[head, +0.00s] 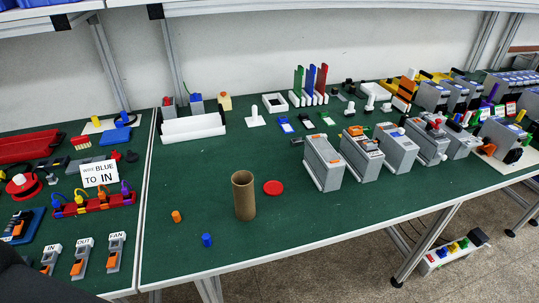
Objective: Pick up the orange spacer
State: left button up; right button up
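The orange spacer (176,216) is a small cylinder standing on the green table top near its front left part. A similar blue spacer (206,240) stands to its right and nearer the front edge. A brown cardboard tube (243,195) stands upright to the right of both, apart from them. Neither of my grippers shows in the head view. A dark shape at the lower left corner is cut off, and I cannot tell what it is.
A red disc (273,187) lies right of the tube. Several grey modules (322,162) stand farther right. A white tray (190,127) is at the back. The green surface around the orange spacer is clear.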

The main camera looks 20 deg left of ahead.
aim_at(176, 214)
jog(key=u, duration=1.4)
jog(key=l+u, duration=0.1)
jog(key=l, duration=0.25)
